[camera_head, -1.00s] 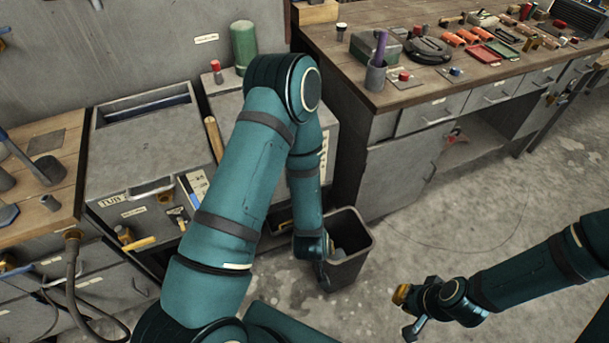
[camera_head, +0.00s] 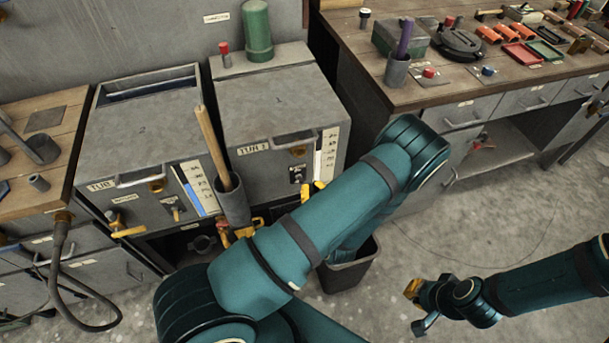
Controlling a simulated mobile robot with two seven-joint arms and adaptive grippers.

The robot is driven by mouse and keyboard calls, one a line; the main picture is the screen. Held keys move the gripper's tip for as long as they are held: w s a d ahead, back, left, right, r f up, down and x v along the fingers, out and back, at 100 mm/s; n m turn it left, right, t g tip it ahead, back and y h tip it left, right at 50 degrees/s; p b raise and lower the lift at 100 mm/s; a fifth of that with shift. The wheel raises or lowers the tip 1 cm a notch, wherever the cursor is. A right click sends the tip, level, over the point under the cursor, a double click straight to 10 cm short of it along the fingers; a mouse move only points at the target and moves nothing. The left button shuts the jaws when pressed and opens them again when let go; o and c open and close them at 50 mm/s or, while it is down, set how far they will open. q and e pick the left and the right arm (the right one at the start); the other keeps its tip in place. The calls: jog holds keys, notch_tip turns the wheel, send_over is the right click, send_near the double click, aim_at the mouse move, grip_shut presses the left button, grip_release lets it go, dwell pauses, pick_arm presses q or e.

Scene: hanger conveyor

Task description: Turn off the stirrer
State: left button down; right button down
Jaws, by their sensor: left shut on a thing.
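The right-hand tub box, TUB 2 (camera_head: 262,105), has a toggle switch (camera_head: 297,175) low on its front, left of a level gauge. My left arm bends back toward this box. Yellow finger parts of my left gripper (camera_head: 313,190) show beside and just below the switch; they appear shut at its lever, though the contact is small and partly hidden by my arm. No separate stirrer is clearly visible. The left-hand tub, TUB 1 (camera_head: 140,145), has a similar switch (camera_head: 173,211).
A holder (camera_head: 233,203) with a wooden stick stands before the tubs. A red button (camera_head: 224,48) and green cylinder (camera_head: 257,30) are behind TUB 2. A black bin (camera_head: 348,274) stands below my left arm.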

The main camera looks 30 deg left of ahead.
aim_at(300, 165)
pick_arm(q)
jog(key=b+x, duration=0.1)
jog(key=x, duration=0.8)
jog(key=shift+w+a+f, duration=0.15)
jog(key=shift+a, duration=0.15)
notch_tip(300, 165, down, 2)
jog(key=shift+d+f+b, duration=0.1)
jog(key=shift+d+b, duration=0.05)
jog(key=shift+b, duration=0.4)
jog(key=shift+s+d+f, duration=0.35)
jog(key=shift+s+f, duration=0.05)
jog(key=shift+f, duration=0.35)
jog(key=shift+s+d+y, duration=0.1)
jog(key=shift+s+y, duration=0.05)
jog(key=shift+y, duration=0.15)
jog(key=shift+f, duration=0.15)
